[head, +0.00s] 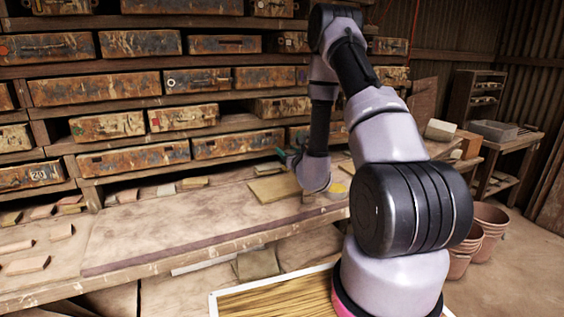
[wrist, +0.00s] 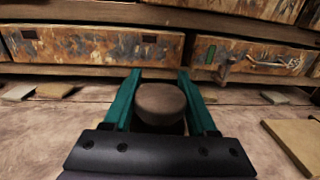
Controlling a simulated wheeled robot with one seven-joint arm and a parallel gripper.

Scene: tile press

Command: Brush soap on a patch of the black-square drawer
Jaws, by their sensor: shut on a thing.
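My gripper (wrist: 160,84) has teal fingers that are shut on a round, brown-topped thing (wrist: 162,101). Its lower part is dark and partly hidden, and I cannot tell whether it is the soap brush. In the head view the gripper (head: 283,155) shows only as a bit of teal behind my wrist, low over the bench by the bottom drawers. In the wrist view a worn, rusty drawer (wrist: 90,48) with dark rectangular marks lies ahead. I cannot tell for sure whether it is the black-square drawer. No soap patch can be made out.
A drawer with a green mark and a handle (wrist: 262,60) is at the right in the wrist view. The bench (head: 170,224) holds small tiles and a flat yellowish board (head: 275,188).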

